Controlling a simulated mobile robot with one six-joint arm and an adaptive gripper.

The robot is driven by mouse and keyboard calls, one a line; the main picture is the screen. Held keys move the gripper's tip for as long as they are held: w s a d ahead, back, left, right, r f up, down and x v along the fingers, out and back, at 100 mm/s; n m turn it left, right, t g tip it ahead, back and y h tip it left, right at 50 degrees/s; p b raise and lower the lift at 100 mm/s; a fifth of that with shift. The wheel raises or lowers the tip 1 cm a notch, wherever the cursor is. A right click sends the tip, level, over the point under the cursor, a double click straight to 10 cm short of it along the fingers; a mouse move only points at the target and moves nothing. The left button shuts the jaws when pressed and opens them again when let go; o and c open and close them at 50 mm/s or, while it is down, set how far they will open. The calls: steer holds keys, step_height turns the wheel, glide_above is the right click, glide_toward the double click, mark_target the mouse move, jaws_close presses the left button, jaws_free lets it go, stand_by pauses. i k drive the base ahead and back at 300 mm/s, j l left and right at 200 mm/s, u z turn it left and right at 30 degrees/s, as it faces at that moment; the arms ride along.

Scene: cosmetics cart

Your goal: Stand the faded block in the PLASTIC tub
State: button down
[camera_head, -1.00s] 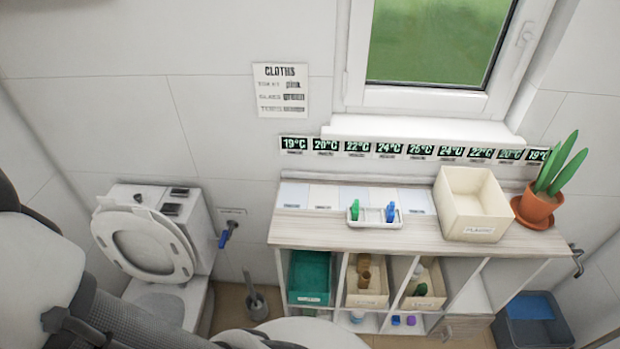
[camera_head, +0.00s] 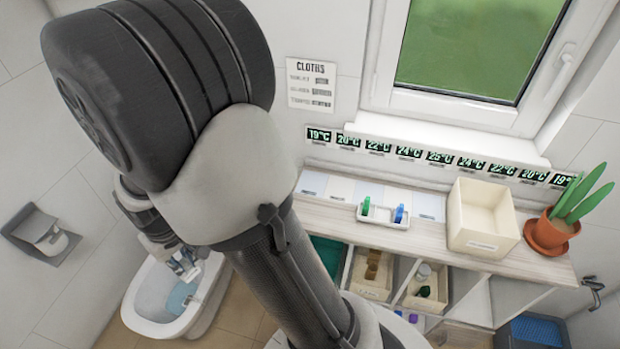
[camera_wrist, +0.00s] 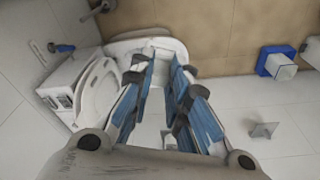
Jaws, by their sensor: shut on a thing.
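The PLASTIC tub (camera_head: 483,240) is a cream, open-topped box on the right part of the wooden shelf top, and its inside looks empty. My gripper (camera_head: 184,265) is at the lower left in the head view, above the toilet bowl and well away from the tub. In the wrist view, its blue-padded fingers (camera_wrist: 160,85) stand a little apart, with something pale between them. I take this to be the faded block, but its outline is hard to tell against the white toilet behind.
My arm covers the middle left of the head view. The toilet (camera_head: 160,290) lies below the gripper. A small white tray (camera_head: 383,217) with green and blue items sits left of the tub, a potted plant (camera_head: 548,232) right of it. A paper holder (camera_head: 42,235) is on the left wall.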

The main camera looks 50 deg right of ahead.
mark_target(471, 221)
steer(key=k+l+z, duration=0.15)
steer(key=l+z, duration=0.15)
steer(key=z, duration=0.15)
steer(key=l+z, duration=0.45)
steer(key=k+l+z, duration=0.1)
steer(key=l+z, duration=0.2)
steer(key=z, duration=0.15)
steer(key=l+z, duration=0.5)
steer(key=i+l+z, duration=0.15)
steer(key=z, duration=0.3)
steer(key=l, duration=0.1)
